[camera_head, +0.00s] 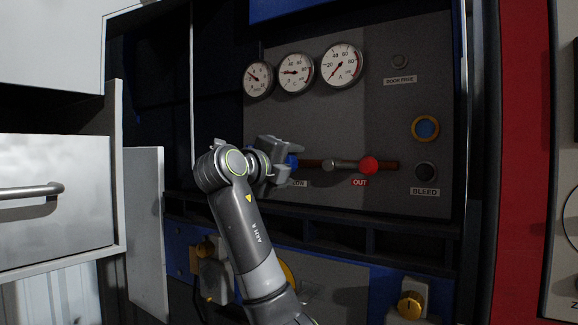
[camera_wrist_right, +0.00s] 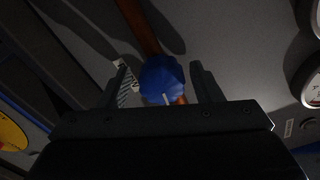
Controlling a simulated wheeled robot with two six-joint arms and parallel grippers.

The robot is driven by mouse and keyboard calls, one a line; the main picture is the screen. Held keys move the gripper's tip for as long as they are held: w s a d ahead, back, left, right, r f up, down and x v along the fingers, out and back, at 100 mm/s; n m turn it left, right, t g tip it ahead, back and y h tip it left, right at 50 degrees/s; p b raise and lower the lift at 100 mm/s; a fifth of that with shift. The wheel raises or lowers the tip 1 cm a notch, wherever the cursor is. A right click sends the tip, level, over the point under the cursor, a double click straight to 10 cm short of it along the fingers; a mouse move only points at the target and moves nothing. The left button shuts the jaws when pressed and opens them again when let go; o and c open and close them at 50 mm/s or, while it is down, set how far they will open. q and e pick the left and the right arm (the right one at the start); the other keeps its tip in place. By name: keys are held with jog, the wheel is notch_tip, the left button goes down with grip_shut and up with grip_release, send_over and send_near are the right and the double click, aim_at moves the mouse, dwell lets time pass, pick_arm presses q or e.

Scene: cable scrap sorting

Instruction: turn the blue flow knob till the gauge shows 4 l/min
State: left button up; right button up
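The blue flow knob (camera_head: 292,161) sits on a reddish-brown pipe on the grey panel, mostly hidden behind my right gripper (camera_head: 281,160) in the head view. In the right wrist view the knob (camera_wrist_right: 163,79), with a pale mark on its rim, lies between the two fingers of my right gripper (camera_wrist_right: 161,84). The fingers are apart, with a visible gap on the left side of the knob. The leftmost round gauge (camera_head: 258,79) has a small scale; its needle points up and left, but the exact value is too small to read. My left gripper is out of view.
Two more gauges, a middle one (camera_head: 296,73) and a larger one (camera_head: 342,65), stand beside it. A black BLEED button (camera_head: 426,171) and a yellow-ringed blue button (camera_head: 425,128) are farther right.

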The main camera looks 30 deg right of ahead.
jog(key=shift+a, duration=0.1)
jog(key=shift+s+a, duration=0.15)
jog(key=shift+a, duration=0.15)
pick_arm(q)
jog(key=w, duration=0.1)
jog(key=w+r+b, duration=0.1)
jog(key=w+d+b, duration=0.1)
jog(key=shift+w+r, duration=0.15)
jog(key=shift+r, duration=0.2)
pick_arm(e)
jog(key=v, duration=1.6)
jog(key=shift+s+a, duration=0.15)
jog(key=shift+a, duration=0.1)
